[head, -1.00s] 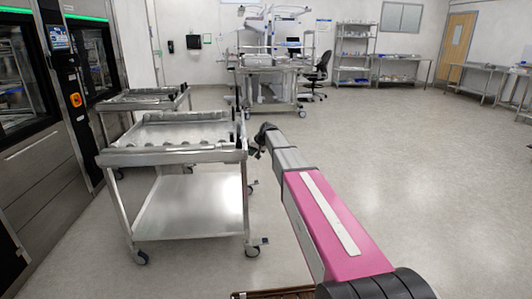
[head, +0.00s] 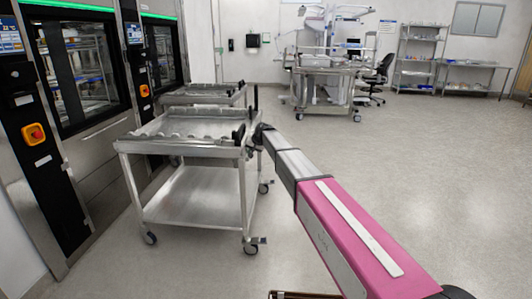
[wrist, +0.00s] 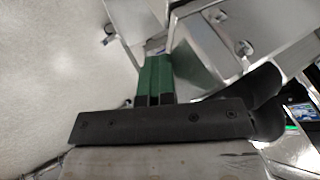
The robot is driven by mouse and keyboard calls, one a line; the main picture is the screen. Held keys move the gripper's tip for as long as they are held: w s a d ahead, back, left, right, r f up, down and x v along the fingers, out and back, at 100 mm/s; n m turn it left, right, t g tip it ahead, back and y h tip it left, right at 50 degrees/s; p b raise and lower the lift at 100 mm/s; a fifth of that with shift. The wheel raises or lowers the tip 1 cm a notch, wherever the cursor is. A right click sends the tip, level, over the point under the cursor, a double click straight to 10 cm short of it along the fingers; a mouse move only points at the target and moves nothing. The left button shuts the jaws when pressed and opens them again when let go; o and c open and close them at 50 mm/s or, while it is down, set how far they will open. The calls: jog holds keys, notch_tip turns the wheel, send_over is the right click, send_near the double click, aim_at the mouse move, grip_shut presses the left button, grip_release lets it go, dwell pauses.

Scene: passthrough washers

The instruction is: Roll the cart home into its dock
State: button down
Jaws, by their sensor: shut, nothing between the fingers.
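The steel cart (head: 190,200) stands on castors in front of the washers, with a rimmed top deck and a lower shelf. Both look empty. My gripper (head: 255,137) is at the right end of its top deck, by a black upright part; contact is unclear in the head view. In the wrist view, the green fingers of my gripper (wrist: 155,68) are together with nothing between them. Metal parts, seemingly of the cart (wrist: 225,30), lie beyond and right of them. I cannot tell which place is the dock.
Washers with dark glass doors (head: 80,65) line the left side. A second similar cart (head: 205,95) stands close behind the first. A workstation (head: 325,80) and a chair (head: 375,78) are farther back. The floor (head: 420,160) on the right is clear.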

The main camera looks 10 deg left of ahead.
aim_at(193, 148)
jog(key=a, duration=3.1)
jog(key=shift+a, duration=0.25)
